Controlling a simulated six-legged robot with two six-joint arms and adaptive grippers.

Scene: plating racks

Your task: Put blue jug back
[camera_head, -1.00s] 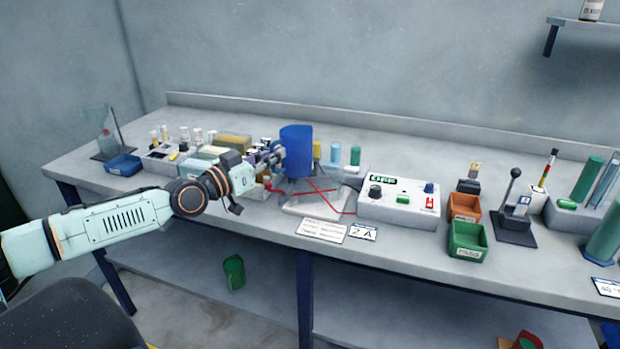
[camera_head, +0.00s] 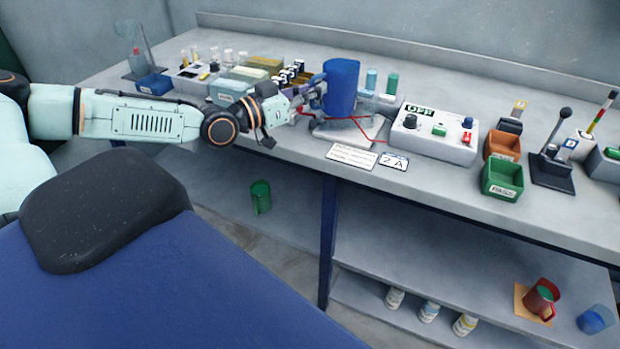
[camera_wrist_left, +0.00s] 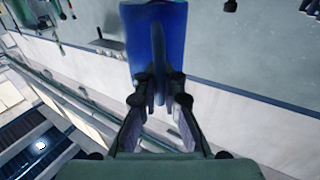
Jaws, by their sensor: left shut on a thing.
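My left gripper (camera_head: 313,93) comes from the left and is shut on the jug's handle. In the left wrist view the fingers (camera_wrist_left: 159,98) close on the blue handle (camera_wrist_left: 158,60), with the jug's body (camera_wrist_left: 138,30) beyond it. My right gripper is not in view.
A control box (camera_head: 433,133) and green bin (camera_head: 502,179) stand to the right on the bench. On the lower shelf are a red jug (camera_head: 541,299) on an orange pad (camera_head: 522,302), a blue cup (camera_head: 597,319) and several bottles (camera_head: 429,311). A green jug (camera_head: 261,197) stands lower left.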

